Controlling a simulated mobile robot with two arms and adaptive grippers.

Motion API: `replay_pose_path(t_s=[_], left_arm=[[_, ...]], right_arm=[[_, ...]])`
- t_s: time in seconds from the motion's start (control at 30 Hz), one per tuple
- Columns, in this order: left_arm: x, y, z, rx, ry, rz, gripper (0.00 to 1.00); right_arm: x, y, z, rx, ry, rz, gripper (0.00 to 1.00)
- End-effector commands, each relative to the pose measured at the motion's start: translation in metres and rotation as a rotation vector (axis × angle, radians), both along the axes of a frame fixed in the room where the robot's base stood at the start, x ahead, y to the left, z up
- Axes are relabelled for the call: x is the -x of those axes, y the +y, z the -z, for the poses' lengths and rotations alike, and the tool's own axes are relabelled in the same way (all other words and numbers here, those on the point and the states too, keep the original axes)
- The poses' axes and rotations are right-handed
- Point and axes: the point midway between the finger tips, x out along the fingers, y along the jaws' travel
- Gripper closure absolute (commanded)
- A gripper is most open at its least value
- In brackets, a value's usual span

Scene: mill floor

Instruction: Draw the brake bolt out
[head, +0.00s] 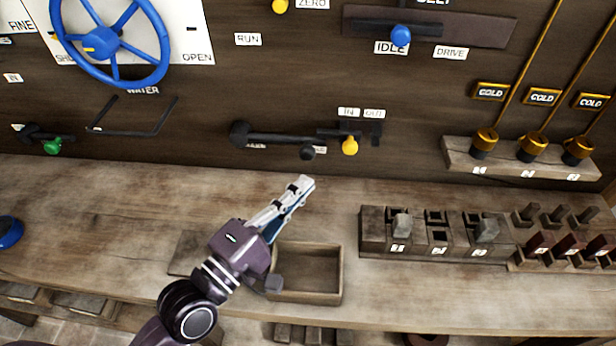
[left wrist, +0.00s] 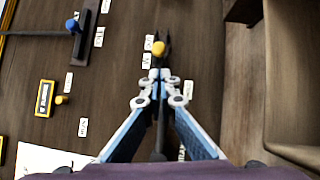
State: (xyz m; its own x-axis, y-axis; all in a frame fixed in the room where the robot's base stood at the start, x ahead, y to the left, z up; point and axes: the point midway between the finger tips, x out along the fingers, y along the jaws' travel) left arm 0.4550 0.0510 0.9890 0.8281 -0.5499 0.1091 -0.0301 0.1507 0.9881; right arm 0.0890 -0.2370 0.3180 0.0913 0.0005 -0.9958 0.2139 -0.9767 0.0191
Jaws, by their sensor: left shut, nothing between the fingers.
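The brake bolt appears to be the dark sliding bolt with a yellow knob (head: 350,146) on the wall board, by labels reading IN and OUT (head: 374,113). The knob also shows in the left wrist view (left wrist: 158,48), just beyond my fingertips. My left gripper (head: 304,183) is shut and empty. In the head view its tips lie below and left of the knob, over the back of the bench. Whether they touch the knob cannot be told; they look apart. My right gripper is not in view.
A dark lever (head: 280,139) sits just left of the bolt. An open wooden box (head: 340,275) stands beside my left gripper on the bench. Wooden block racks (head: 372,243) stand to the right. A blue handwheel (head: 160,40) and a blue-knobbed lever (head: 400,36) are higher up.

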Motion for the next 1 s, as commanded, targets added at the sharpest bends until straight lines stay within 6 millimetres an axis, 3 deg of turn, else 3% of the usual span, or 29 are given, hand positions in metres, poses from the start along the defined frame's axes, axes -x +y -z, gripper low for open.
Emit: replay_pose_path(t_s=[0.3,0.5,1.0], left_arm=[[-0.046,-0.031,-0.010,0.003,-0.003,0.001,1.00],[-0.065,-0.043,-0.011,0.003,-0.002,0.001,1.00],[-0.070,-0.050,-0.011,0.003,0.001,0.001,1.00]], right_arm=[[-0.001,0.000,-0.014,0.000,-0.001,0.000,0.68],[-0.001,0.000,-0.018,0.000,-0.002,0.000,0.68],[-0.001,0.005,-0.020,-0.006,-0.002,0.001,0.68]])
